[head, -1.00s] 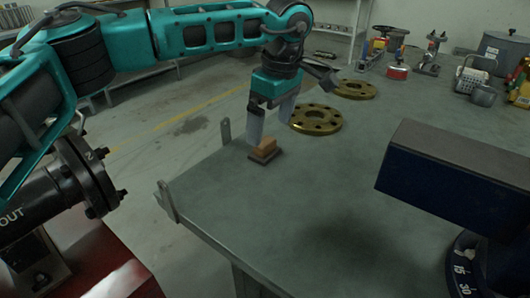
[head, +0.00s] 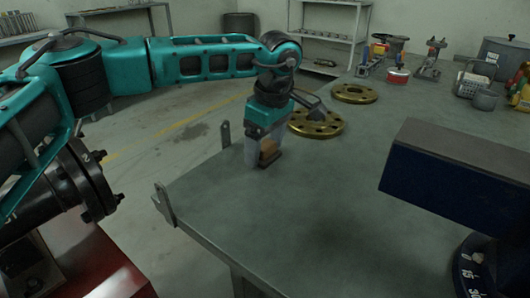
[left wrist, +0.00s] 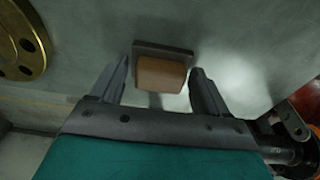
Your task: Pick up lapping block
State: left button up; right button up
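The lapping block (head: 268,152) has a tan wooden top on a dark flat base and stands on the grey workbench (head: 320,205) near its left end. It also shows in the left wrist view (left wrist: 160,73). My left gripper (head: 264,158) points down at the block with its fingers on either side of it. In the left wrist view the fingers (left wrist: 160,90) are apart, with gaps between them and the wooden top. My right gripper is not in view.
Two brass flanges (head: 316,123) (head: 354,93) lie behind the block. A blue vise-like body (head: 450,185) stands at the right. Upright metal tabs (head: 164,203) (head: 225,134) edge the bench's left end. Tools and containers stand at the back right.

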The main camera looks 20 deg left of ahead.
aim_at(265, 144)
pick_arm(q)
jog(key=c, duration=0.9)
notch_tip(265, 144, up, 9)
jog(key=shift+p, duration=1.25)
jog(key=shift+r, duration=0.6)
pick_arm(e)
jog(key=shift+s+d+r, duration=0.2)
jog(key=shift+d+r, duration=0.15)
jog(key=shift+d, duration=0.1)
